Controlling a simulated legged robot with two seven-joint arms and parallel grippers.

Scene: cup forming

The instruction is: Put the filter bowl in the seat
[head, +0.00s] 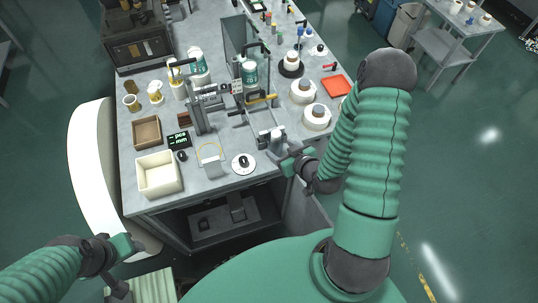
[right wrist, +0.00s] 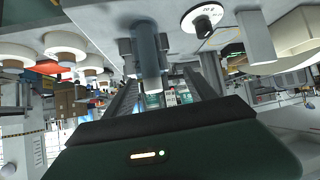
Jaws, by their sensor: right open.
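My right gripper (head: 287,157) is at the front right of the workbench, beside a grey upright fixture with a light top (head: 277,136). In the right wrist view its two dark fingers (right wrist: 166,90) are apart. A grey-blue cylinder (right wrist: 150,58) shows between them in that view; I cannot tell whether it touches either finger. I cannot tell for sure which part is the filter bowl or which is the seat. My left gripper (head: 123,262) is at the lower left, off the bench and away from everything on it; its jaws are too small to read.
A white disc with a black middle (head: 239,167) lies left of the right gripper. A cream bin (head: 157,187), a brown tray (head: 147,145) and a small black display (head: 178,140) stand at the left. White round parts (head: 316,124) and an orange tray (head: 336,86) are at the right.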

